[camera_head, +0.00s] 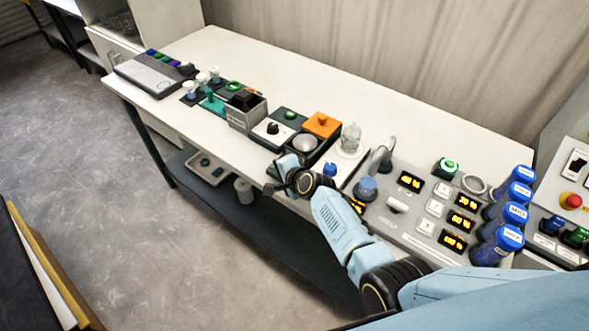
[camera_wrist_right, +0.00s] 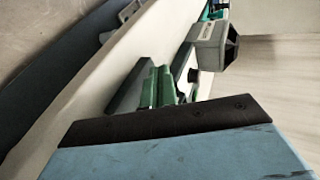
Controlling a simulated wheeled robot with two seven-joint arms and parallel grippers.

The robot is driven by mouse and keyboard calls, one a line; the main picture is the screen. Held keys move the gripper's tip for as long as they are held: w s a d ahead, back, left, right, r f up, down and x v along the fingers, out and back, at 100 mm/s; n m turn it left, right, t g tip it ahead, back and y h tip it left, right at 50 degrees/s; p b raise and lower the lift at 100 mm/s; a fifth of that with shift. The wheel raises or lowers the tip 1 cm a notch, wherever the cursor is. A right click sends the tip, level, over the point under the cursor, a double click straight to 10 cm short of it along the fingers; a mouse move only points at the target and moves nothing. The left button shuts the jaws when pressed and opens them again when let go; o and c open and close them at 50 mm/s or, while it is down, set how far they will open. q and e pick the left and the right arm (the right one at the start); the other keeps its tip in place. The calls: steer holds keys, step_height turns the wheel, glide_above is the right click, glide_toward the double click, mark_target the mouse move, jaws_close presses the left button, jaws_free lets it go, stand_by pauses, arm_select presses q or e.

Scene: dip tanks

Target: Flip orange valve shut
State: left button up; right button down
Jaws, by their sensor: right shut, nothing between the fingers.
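My left gripper is not in view.
A black-knobbed unit (camera_head: 271,132) and a grey box (camera_head: 246,114) stand left of the orange piece. A clear glass piece (camera_head: 350,138), a control panel (camera_head: 408,226) and several blue-capped bottles (camera_head: 510,214) stand right. The bench's back strip (camera_head: 300,88) is clear.

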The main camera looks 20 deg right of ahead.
stand_by(0.4)
steer(key=shift+w+d, duration=0.2)
steer(key=shift+d, duration=0.3)
steer(key=shift+w+d, duration=0.15)
steer(key=shift+d, duration=0.3)
steer(key=s+a+p, duration=0.1)
steer(key=s, duration=0.1)
steer(key=s+a+p, duration=0.1)
steer(key=shift+s+a+r, duration=0.15)
steer(key=shift+s, duration=0.25)
steer(key=s+a+r+p, duration=0.2)
steer(key=s+a+r, duration=0.1)
steer(key=s, duration=0.5)
steer(key=shift+s+a+r+p, duration=0.2)
steer(key=shift+a+r+p, duration=0.2)
steer(key=shift+r, duration=0.45)
